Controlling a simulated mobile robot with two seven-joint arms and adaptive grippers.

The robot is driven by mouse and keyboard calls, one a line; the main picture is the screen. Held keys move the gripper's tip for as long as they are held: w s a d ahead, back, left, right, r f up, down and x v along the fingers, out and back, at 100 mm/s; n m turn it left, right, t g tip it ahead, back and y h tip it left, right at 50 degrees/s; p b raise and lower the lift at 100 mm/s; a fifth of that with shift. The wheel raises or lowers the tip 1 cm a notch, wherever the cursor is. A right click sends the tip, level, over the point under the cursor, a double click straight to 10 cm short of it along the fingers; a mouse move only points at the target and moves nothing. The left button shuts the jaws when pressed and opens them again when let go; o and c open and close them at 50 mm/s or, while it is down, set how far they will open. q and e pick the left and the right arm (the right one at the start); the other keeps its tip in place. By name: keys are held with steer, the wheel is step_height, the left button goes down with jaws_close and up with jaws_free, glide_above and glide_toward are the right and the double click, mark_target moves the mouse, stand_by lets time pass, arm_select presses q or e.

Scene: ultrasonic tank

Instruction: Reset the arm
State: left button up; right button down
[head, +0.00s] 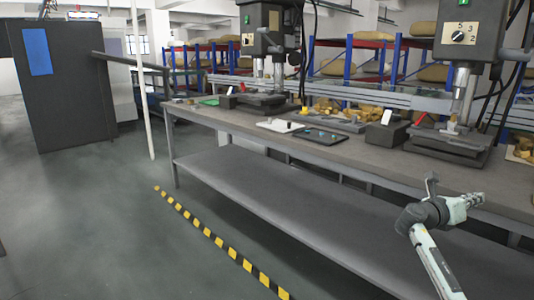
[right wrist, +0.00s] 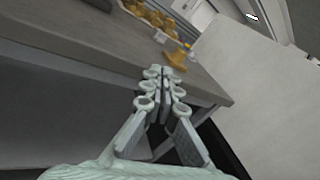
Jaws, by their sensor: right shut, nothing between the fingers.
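My right gripper (head: 476,200) is in the lower right of the head view, in front of the long workbench (head: 228,119). Its light grey fingers point to the right there. In the right wrist view, the fingers of my right gripper (right wrist: 165,73) are together with nothing between them. They point toward the bench edge and appear apart from it. My left gripper is in neither view.
Drill presses (head: 469,36) stand on the bench. A white tray (head: 280,125) and a dark tray (head: 320,136) lie between them. A lower shelf (head: 260,184) runs beneath. Yellow-black tape (head: 220,243) marks open floor. A dark cabinet (head: 65,95) stands at the left.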

steer(key=w+a+f+m+t+y, duration=0.3)
steer(key=w+a+f+m+y, duration=0.4)
steer(key=m, duration=0.6)
steer(key=w+a+f+m+t+y, duration=0.35)
steer(key=a+f+m+y, duration=0.2)
steer(key=a+m, duration=0.5)
steer(key=s+a+f+g+y, duration=0.1)
steer(key=s+a+f+g, duration=0.1)
steer(key=s+f, duration=0.85)
steer(key=s+a+f+g+y, duration=0.1)
steer(key=s+a+f+g, duration=0.2)
steer(key=s+f, duration=0.75)
steer(key=s+a+f+g, duration=0.2)
steer(key=s+a+f, duration=0.1)
steer(key=s+f, duration=0.6)
steer(key=s+a+f+g+y, duration=0.1)
steer(key=s+a+f+g, duration=0.1)
steer(key=s+f, duration=0.7)
steer(key=s+a, duration=0.1)
steer(key=s, duration=0.7)
steer(key=shift+s+a+f, duration=0.2)
steer(key=shift+s+f, duration=0.2)
